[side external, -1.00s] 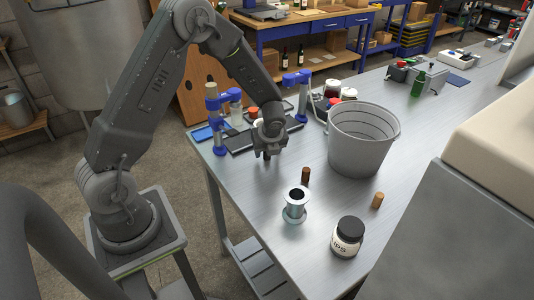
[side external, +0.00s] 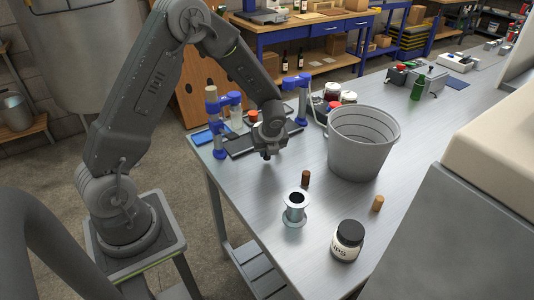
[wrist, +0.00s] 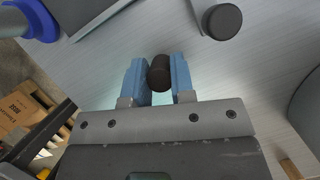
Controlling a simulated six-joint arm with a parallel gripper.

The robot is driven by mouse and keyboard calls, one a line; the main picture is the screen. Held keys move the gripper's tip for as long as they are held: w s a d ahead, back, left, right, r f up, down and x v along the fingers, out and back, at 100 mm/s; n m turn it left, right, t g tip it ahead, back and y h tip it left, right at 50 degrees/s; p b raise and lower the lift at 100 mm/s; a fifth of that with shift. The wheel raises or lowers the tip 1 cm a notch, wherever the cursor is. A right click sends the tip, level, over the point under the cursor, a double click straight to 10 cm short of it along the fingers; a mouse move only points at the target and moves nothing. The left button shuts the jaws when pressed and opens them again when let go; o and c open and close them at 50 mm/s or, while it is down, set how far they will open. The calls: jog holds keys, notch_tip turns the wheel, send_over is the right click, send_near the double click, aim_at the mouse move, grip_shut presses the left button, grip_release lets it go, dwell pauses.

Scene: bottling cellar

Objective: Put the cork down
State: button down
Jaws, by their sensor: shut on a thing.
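My gripper (wrist: 160,76) is shut on a dark brown cork (wrist: 159,71), held between its two blue fingers in the wrist view. In the side view my gripper (side external: 267,153) is over the left part of the metal table (side external: 262,190), pointing down. The cork is a small dark tip under it there, mostly hidden by the fingers. I cannot tell whether its lower end touches the table. A second brown cork (side external: 306,178) stands on the table to the right of my gripper, and a paler cork (side external: 378,203) stands further right.
A grey bucket (side external: 358,150) stands to the right of my gripper. A metal flanged cup (side external: 295,207) and a black-lidded jar (side external: 347,241) stand nearer the camera. Blue-ended stands (side external: 217,135) and a dark tray (side external: 250,143) lie behind. Bare table lies in front of my gripper.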

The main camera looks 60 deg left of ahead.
notch_tip(320, 180, up, 9)
jog(key=shift+f, duration=0.1)
notch_tip(320, 180, up, 12)
jog(key=f, duration=0.1)
jog(key=w+d+m+t+h, duration=0.1)
jog(key=w+d+m, duration=0.3)
jog(key=w+d, duration=0.6)
jog(key=w+d+m+t+h, duration=0.1)
jog(key=w+d+m, duration=0.45)
jog(key=w, duration=0.85)
jog(key=shift+n+t, duration=0.3)
jog(key=shift+n, duration=0.25)
jog(key=f, duration=0.6)
jog(key=d+f, duration=0.1)
jog(key=f, duration=1.3)
jog(key=shift+s+d+f, duration=0.15)
jog(key=shift+f, duration=0.05)
jog(key=shift+f, duration=0.15)
jog(key=c, duration=1)
grip_release()
